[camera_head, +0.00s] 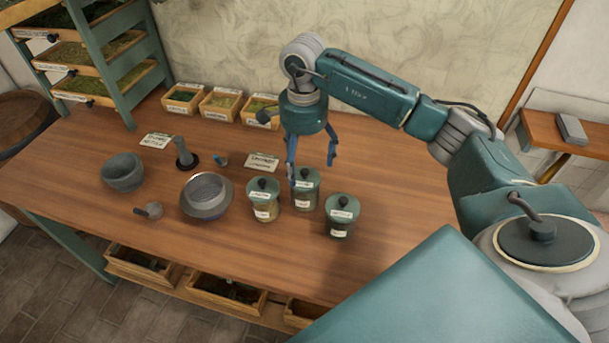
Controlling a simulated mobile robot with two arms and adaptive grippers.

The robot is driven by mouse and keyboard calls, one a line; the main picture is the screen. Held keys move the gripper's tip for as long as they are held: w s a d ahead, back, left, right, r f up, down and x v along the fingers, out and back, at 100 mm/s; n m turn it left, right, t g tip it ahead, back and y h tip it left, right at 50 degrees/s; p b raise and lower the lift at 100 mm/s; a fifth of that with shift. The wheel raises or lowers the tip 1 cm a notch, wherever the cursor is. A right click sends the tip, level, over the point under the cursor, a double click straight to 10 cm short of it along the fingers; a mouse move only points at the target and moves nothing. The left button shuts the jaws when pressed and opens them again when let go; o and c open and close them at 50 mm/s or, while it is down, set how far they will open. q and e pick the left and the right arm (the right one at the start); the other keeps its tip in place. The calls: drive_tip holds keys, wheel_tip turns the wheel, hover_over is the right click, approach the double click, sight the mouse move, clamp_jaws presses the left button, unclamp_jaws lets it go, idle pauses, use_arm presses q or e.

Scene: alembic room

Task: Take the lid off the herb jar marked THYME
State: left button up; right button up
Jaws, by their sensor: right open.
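Three glass herb jars with dark green lids and black knobs stand grouped on the wooden table: a left jar (265,212), a middle jar (306,203) and a right jar (341,230). Each has a lid on and small pale labels. The lettering is too small to read, so I cannot tell which is THYME. My right gripper (311,168) points down with its fingers spread, above the middle jar's lid (306,179). One fingertip overlaps that lid in the picture; I cannot tell whether it touches. My left gripper is out of view.
Label cards (262,162) lie behind. Small herb boxes (221,103) line the wall. The table's right part is clear.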

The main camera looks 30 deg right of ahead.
wheel_tip(320, 180, down, 4)
drive_tip(key=shift+s+r+p, duration=0.15)
drive_tip(key=shift+r+p, duration=0.1)
drive_tip(key=shift+p, duration=0.6)
drive_tip(key=shift+f, duration=0.35)
drive_tip(key=shift+c, duration=1)
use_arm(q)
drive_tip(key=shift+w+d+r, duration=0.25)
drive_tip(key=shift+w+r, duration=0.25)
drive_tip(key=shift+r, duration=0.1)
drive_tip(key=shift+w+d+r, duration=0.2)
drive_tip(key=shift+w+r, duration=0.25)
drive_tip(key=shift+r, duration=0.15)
use_arm(e)
drive_tip(key=c, duration=0.9)
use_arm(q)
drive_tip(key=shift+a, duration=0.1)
use_arm(e)
drive_tip(key=shift+r, duration=0.6)
wheel_tip(320, 180, up, 10)
drive_tip(key=b, duration=0.4)
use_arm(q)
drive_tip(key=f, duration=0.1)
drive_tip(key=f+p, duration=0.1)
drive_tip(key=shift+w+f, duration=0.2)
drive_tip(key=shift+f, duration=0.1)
use_arm(e)
wheel_tip(320, 180, up, 9)
hover_over(304, 170)
drive_tip(key=shift+s+f, duration=0.1)
